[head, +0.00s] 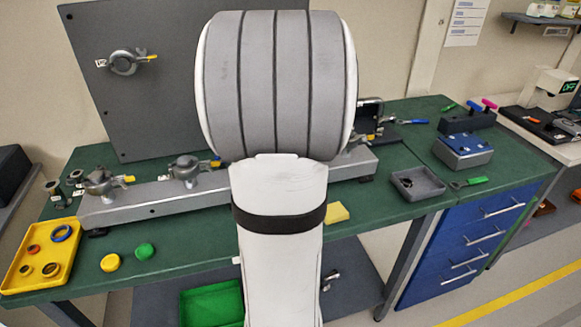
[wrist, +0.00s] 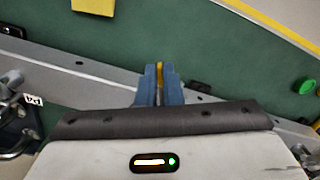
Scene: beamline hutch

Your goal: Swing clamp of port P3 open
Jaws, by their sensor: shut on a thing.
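In the wrist view my gripper (wrist: 159,85) has its two blue fingers close together on a narrow yellow piece (wrist: 159,70). This looks like the yellow tip of a clamp lever, like those on the clamps in the head view. The rest of that clamp is hidden behind the gripper body, so I cannot tell how far it is swung. In the head view my arm covers my gripper and the middle of the grey port rail (head: 150,199). Two metal clamps with yellow tips, a left clamp (head: 100,181) and a right clamp (head: 186,168), show on the rail.
Another metal fitting with a white label (wrist: 33,100) is at the wrist view's left edge. On the green bench are a yellow tray (head: 30,276), a green cap (head: 144,251), a yellow block (head: 337,212) and a grey bin (head: 418,184). A dark panel (head: 150,100) stands behind the rail.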

